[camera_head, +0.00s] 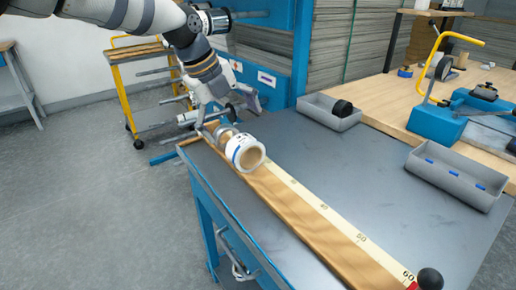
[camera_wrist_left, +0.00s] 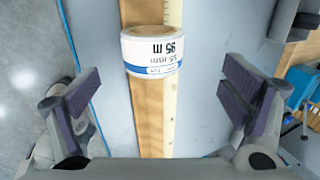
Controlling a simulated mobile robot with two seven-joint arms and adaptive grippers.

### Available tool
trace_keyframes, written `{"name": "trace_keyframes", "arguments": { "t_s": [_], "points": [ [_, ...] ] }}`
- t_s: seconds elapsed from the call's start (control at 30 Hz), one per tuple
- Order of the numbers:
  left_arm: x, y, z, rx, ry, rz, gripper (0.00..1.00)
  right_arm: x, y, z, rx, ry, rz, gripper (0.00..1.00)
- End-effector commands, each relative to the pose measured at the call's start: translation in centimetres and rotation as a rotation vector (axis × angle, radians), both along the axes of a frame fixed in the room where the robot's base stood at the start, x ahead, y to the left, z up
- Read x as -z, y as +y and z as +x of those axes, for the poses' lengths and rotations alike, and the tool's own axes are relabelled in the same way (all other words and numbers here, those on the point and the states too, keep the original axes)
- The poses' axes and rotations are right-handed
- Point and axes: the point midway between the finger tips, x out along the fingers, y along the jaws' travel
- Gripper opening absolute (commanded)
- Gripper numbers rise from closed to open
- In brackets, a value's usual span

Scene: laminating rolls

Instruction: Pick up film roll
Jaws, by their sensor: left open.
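The film roll (camera_head: 236,148) is white with a blue band and a tan core. It lies on its side on the wooden measuring board, towards the board's far left end. In the left wrist view the roll (camera_wrist_left: 152,55) shows printed text, including "95 m", near the top middle. My left gripper (camera_head: 228,113) is open just beyond the roll in the head view. In the left wrist view its two fingers (camera_wrist_left: 160,98) are spread wide, with the board between them and the roll further up the picture. Nothing is between the fingertips. My right gripper is not in view.
The wooden board (camera_head: 310,222) with its ruler strip runs along the grey blue-legged table (camera_head: 330,165). A black knob (camera_head: 430,279) stands at its near end. Two grey trays (camera_head: 318,122) (camera_head: 457,184) lie to the right. A yellow-handled blue device (camera_head: 437,122) stands beyond.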

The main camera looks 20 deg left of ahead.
Motion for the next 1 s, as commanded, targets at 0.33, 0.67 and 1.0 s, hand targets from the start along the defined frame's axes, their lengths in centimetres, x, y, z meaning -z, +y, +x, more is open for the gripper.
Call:
{"name": "trace_keyframes", "arguments": {
  "t_s": [0.33,0.67,1.0],
  "points": [
    [6.2,-1.2,1.7,0.0,0.01,0.0,0.92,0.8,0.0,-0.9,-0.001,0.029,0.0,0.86],
    [9.8,-1.9,2.8,-0.002,0.004,-0.001,0.92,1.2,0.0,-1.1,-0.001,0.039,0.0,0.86],
    [9.7,-1.9,2.7,-0.002,0.004,-0.001,0.45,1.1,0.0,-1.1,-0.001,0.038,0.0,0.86]
  ]
}}
